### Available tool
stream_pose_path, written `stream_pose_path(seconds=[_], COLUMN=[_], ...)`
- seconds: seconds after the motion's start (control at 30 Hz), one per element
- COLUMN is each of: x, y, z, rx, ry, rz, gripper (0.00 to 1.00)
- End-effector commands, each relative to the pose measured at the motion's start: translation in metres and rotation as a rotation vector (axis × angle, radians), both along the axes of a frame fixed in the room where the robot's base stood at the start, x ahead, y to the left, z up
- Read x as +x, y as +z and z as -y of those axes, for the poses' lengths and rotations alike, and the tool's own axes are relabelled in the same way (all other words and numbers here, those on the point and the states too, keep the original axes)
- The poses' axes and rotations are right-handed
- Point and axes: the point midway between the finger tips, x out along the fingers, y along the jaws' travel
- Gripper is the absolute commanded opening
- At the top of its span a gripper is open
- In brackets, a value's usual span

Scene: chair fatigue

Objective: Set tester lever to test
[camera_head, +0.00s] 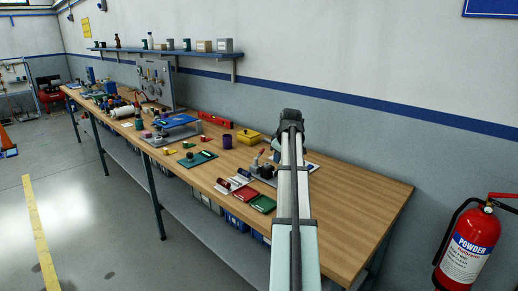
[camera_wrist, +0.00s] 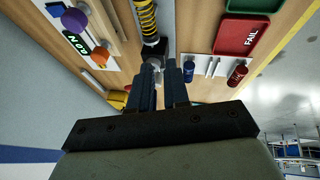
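The tester (camera_head: 265,172) stands on the bench, partly covered by my arm in the head view. In the wrist view, a yellow spring-like part (camera_wrist: 146,18) ends in a black and pale grey piece (camera_wrist: 152,60); I cannot tell for sure whether this is the lever. My gripper (camera_wrist: 163,66) points at this piece, its two dark fingers a little apart. The pale end shows at the gap between the fingertips; whether they touch it is unclear.
Red tray (camera_head: 245,194) marked FAIL and green tray (camera_head: 263,204) lie near the front edge. A white rack (camera_head: 232,184) holds dark blue and red cylinders. A purple cup (camera_head: 227,141) and yellow box (camera_head: 249,136) stand behind. The bench's right end is clear.

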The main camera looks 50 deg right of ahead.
Motion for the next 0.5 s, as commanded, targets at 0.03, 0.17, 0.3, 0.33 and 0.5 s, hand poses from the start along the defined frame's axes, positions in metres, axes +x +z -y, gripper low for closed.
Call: stream_pose_path(seconds=[0.03, 0.17, 0.3, 0.33, 0.5], x=[0.023, 0.071, 0.122, 0.133, 0.184], y=[0.004, 0.009, 0.013, 0.014, 0.021], z=[0.013, 0.036, 0.061, 0.066, 0.094], rx=[0.005, 0.024, 0.058, 0.067, 0.118], ry=[0.011, 0.038, 0.069, 0.077, 0.128], rz=[-0.003, -0.005, -0.01, -0.011, -0.026], gripper=[0.11, 0.0, 0.0, 0.0, 0.0])
